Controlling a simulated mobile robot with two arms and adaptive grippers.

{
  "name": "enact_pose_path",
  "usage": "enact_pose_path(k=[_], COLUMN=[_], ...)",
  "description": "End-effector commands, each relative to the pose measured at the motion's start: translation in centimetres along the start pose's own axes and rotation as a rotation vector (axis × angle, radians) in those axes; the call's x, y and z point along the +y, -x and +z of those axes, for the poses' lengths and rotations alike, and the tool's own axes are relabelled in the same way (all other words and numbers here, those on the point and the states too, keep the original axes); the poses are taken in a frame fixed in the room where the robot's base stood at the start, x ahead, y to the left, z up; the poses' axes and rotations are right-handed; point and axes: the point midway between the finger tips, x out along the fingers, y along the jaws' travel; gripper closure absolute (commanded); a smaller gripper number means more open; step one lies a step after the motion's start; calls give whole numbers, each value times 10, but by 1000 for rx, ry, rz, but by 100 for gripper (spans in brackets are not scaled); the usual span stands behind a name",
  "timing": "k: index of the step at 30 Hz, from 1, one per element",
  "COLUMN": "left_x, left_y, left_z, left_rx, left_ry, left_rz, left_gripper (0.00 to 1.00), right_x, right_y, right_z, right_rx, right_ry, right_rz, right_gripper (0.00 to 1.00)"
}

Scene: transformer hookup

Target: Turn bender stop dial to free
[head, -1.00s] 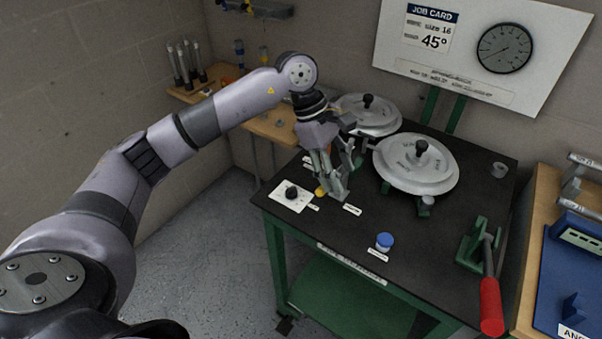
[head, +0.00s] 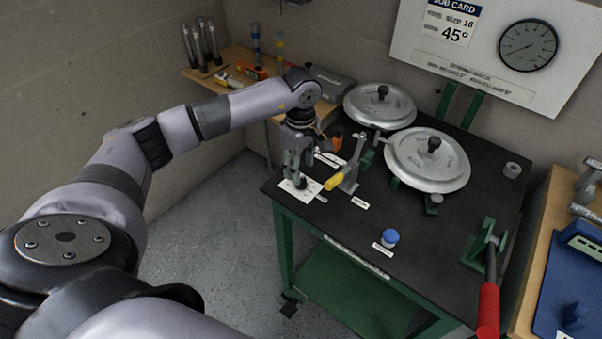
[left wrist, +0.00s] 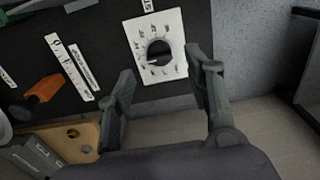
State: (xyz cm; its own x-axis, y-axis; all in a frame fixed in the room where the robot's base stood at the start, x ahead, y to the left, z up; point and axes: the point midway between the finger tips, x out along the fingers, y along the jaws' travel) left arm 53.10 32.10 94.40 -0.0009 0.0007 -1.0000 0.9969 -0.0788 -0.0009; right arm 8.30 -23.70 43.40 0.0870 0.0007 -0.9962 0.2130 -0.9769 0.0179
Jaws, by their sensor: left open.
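The bender stop dial is a black knob on a white square plate with printed marks, at the near left corner of the black bench top. In the left wrist view the knob (left wrist: 159,52) and its plate (left wrist: 174,24) show clearly ahead of the fingers, with the pointer mark toward the lower left. In the head view the plate (head: 296,193) is partly covered by my left gripper (head: 298,180), which points down over the knob. In the left wrist view the left gripper (left wrist: 163,85) is open, its two fingers apart and nothing between them. My right gripper is not in view.
A blue knob (head: 390,237), two round metal discs (head: 428,158) and a red-handled lever (head: 488,306) are farther right. A wooden shelf (head: 236,62) with tools is behind.

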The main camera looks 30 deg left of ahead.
Motion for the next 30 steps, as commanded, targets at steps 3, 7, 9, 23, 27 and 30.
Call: enact_pose_path(k=[3, 7, 9, 23, 27, 30], left_x=[-1, 0, 0, 0, 0, 0], left_y=[-20, -37, -42, -48, -47, -47], left_z=[0, 1, 0, 0, 0, 0], left_rx=[-1, -2, -1, 0, -1, -1], left_ry=[0, 1, 1, 0, 0, 1], left_rz=[-3, -1, -1, 1, 1, 1], left_gripper=[53, 53, 53, 59, 69, 75], right_x=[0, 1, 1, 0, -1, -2], right_y=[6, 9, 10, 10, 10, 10], right_z=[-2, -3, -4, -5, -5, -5], right_rx=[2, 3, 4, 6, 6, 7], right_ry=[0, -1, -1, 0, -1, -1], right_rz=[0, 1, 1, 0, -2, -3], right_gripper=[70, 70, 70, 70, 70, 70])
